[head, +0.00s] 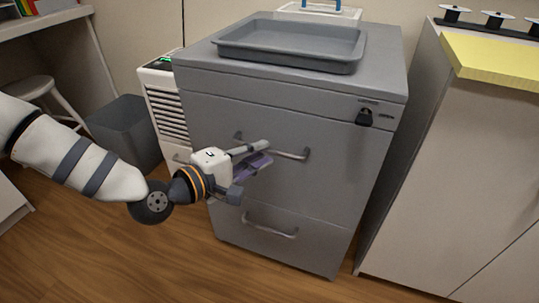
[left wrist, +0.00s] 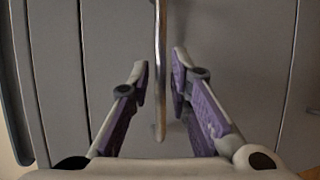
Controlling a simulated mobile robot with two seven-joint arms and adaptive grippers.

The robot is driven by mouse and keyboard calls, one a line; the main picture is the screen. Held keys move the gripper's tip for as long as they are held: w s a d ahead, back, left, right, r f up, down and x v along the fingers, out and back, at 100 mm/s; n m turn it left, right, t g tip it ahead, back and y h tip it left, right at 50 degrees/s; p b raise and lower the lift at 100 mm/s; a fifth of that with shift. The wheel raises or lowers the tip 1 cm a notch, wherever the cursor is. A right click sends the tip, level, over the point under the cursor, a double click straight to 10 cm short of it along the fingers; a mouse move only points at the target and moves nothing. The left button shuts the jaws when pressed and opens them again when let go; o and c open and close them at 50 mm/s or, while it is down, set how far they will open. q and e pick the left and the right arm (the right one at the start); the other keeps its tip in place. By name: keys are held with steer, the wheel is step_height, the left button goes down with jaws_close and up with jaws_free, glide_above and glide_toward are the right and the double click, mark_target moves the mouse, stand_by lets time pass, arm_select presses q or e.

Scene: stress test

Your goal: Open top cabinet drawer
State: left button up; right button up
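The grey cabinet (head: 215,85) stands in the middle of the head view with two drawers. The top drawer (head: 340,165) looks shut, with a bar handle (head: 292,154) across its front. My left gripper (head: 266,153) is at this handle, with its purple-padded fingers open. In the left wrist view the handle (left wrist: 160,60) runs between the two fingertips (left wrist: 161,72). The right-hand finger is very close to the bar; I cannot tell if it touches. The left-hand finger is apart from it. My right gripper is not in view.
The lower drawer has its own handle (head: 270,230). A grey bin (head: 125,130) stands left, a pale counter (head: 450,150) right. Wooden floor in front is clear.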

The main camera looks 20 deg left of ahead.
mark_target(265, 151)
arm_select(q)
steer(key=shift+x, duration=1.55)
jaws_close()
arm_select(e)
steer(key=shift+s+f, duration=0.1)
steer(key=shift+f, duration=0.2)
arm_select(q)
steer(key=shift+s, duration=0.1)
